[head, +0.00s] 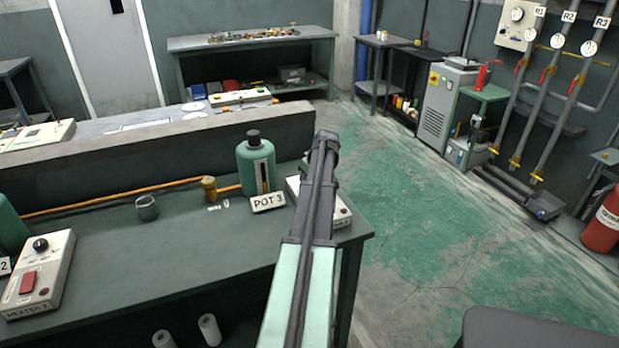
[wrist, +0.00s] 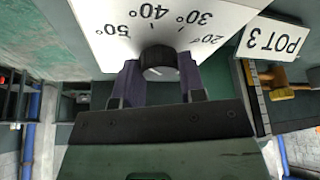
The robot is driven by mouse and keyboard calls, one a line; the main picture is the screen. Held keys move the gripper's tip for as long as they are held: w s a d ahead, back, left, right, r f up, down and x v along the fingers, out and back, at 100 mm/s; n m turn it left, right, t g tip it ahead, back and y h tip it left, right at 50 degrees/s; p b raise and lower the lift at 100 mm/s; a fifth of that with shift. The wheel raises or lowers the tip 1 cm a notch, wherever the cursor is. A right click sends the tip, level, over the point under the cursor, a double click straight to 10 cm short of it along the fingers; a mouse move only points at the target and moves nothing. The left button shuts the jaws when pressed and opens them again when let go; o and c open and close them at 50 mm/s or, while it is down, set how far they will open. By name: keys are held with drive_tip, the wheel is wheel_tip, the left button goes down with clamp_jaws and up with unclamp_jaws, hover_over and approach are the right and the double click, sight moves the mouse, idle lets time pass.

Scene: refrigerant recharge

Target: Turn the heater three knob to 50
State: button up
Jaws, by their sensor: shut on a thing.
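The heater box beside the POT 3 sign fills the top of the wrist view as a white dial face (wrist: 95,25), seen upside down, with marks from 20° to 50°. Its dark round knob (wrist: 158,62) sits below the numbers. My gripper (wrist: 158,80) is shut on the knob, one purple-grey finger on each side. I cannot tell clearly which mark the knob points to. In the head view my arm covers most of this heater box (head: 343,216), and the knob and fingertips are hidden behind it.
The POT 3 sign (head: 268,202) stands close by, in front of a green pot (head: 256,163). A brass fitting (head: 209,189) and a grey cup (head: 147,207) stand further left on the bench. Another heater box (head: 40,275) is at far left. Open floor lies to the right.

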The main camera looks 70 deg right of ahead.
drive_tip(key=shift+n+y, duration=0.5)
drive_tip(key=shift+n, duration=0.8)
drive_tip(key=o, duration=0.9)
drive_tip(key=p+v, duration=1)
drive_tip(key=shift+s+r, duration=0.25)
drive_tip(key=shift+r, duration=0.1)
